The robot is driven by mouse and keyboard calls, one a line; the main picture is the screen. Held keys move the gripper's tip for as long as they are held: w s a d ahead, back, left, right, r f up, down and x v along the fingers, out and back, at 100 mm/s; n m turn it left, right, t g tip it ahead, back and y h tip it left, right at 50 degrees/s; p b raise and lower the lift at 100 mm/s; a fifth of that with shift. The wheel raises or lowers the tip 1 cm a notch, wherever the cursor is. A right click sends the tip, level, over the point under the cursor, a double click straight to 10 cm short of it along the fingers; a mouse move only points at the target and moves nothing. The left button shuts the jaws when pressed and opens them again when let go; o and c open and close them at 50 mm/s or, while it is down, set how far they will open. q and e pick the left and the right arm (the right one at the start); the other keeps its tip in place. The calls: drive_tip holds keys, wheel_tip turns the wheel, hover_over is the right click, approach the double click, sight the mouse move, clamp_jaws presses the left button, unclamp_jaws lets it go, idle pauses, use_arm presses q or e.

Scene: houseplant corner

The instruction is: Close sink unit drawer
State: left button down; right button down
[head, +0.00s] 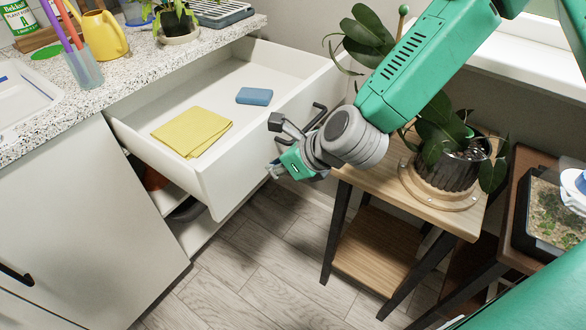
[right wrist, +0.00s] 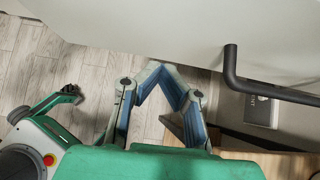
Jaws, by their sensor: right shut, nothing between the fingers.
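The white sink unit drawer (head: 226,183) is pulled far out from under the speckled counter in the head view. A yellow cloth (head: 192,131) and a blue sponge (head: 254,96) lie inside it. My right gripper (head: 283,168) is outside the drawer, close to its front panel, with its fingers shut and empty. In the right wrist view, the fingers (right wrist: 158,68) come together near the pale drawer front (right wrist: 140,28). The dark bar handle (right wrist: 232,82) is right of the fingers, apart from them. Whether the fingers touch the panel is unclear.
A wooden plant stand (head: 463,217) with a potted plant (head: 455,165) stands under my right arm, close to the drawer. The counter (head: 130,62) holds a yellow watering can (head: 104,37) and a cup (head: 86,70). Plank floor (head: 250,262) is clear before the cabinet.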

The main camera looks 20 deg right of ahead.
drive_tip(key=shift+w+a+r, duration=0.15)
drive_tip(key=shift+w+a, duration=0.6)
drive_tip(key=shift+w, duration=0.35)
use_arm(q)
drive_tip(key=shift+f, duration=0.15)
